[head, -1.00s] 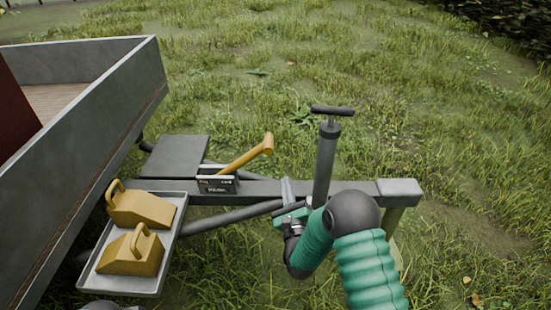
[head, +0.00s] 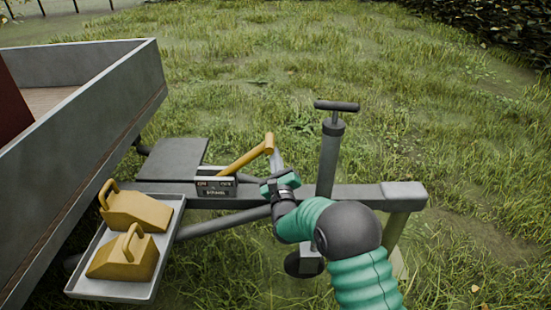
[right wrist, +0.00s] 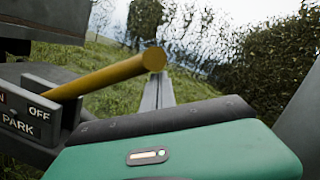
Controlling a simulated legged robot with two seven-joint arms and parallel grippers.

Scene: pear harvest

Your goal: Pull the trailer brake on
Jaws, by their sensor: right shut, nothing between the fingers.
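The trailer brake lever (head: 246,157) is a yellow bar slanting up and right from a dark labelled bracket (head: 216,186) on the drawbar. In the right wrist view the lever (right wrist: 110,75) crosses at upper left, and its bracket (right wrist: 40,112) reads "OFF" and "PARK". My right gripper (head: 276,158) is shut and empty, right beside the lever's raised end on its right. In the right wrist view its grey fingers (right wrist: 158,92) show just below and beyond the lever's end. I cannot tell whether they touch it. My left gripper is not in view.
The grey drawbar (head: 360,194) runs to the right, with an upright jack (head: 328,165) topped by a T-handle. A tray (head: 110,289) at left holds two yellow wheel chocks (head: 124,258). The trailer's side wall (head: 85,130) rises at left. Grass surrounds everything.

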